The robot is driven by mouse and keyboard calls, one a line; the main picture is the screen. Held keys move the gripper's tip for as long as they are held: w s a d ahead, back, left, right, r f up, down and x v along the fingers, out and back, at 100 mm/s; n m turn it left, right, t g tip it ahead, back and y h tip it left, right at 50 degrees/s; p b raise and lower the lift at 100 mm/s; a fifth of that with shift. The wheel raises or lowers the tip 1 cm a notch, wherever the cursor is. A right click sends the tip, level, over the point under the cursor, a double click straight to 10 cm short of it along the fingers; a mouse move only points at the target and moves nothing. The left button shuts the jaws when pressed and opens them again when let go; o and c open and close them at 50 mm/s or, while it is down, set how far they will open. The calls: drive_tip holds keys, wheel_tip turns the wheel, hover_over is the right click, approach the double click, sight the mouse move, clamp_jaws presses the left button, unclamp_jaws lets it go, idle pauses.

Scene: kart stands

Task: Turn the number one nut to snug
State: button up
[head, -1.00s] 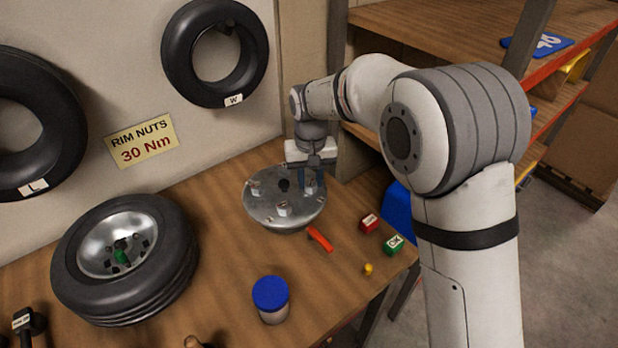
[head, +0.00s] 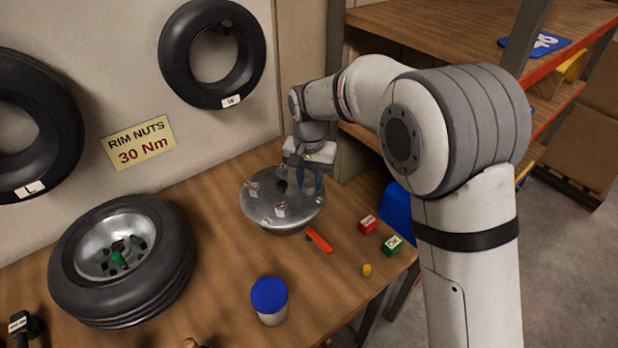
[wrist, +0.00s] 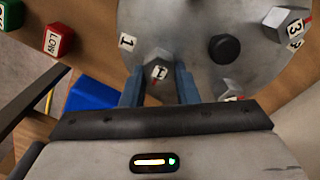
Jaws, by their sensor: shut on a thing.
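The round metal plate (head: 262,215) lies on the wooden bench and carries several nuts around a dark centre knob (wrist: 224,48). The number one nut (wrist: 158,68) shows in the wrist view, beside a printed "1" label (wrist: 127,42) on the plate, with a small red mark on it. My gripper (wrist: 158,82) is shut on this nut, with one blue finger on each side. In the head view my gripper (head: 309,183) is over the plate's right side and hides that nut. The nut with a "3" label (wrist: 285,24) sits across the plate.
A red-orange tool (head: 319,241) lies by the plate. Red (head: 367,224) and green (head: 391,245) blocks stand near the bench's right edge. A sign (head: 139,145) reads 30 Nm.

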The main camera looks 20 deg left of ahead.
sight(309, 182)
drive_tip(key=o, duration=1)
drive_tip(key=shift+c, duration=0.2)
wheel_tip(309, 182, up, 8)
drive_tip(key=shift+f, duration=0.1)
